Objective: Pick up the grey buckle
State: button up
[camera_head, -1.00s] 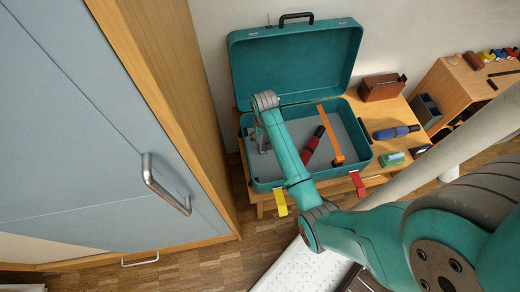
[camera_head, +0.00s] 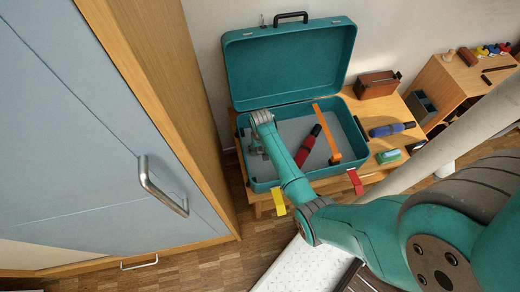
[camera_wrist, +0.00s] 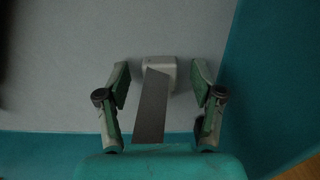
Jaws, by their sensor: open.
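A pale grey buckle-like piece (camera_wrist: 158,68) with a flat darker grey strip (camera_wrist: 151,107) lies in the wrist view between my gripper's fingers. My gripper (camera_wrist: 161,82) is open, with one finger on each side of the piece and a visible gap to each. In the head view my gripper (camera_head: 257,151) is down inside the left part of the open teal case (camera_head: 310,182). There the arm and gripper hide most of the buckle. Whether the fingers touch the case floor, I cannot tell.
A red-and-black tool (camera_head: 308,146) and an orange bar (camera_head: 327,132) lie in the case to the right. The case's teal wall (camera_wrist: 250,70) is close on the right in the wrist view. A blue cabinet (camera_head: 80,120) stands at the left.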

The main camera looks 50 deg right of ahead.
jog(key=shift+f, duration=0.15)
jog(key=c, duration=1)
jog(key=shift+c, duration=0.2)
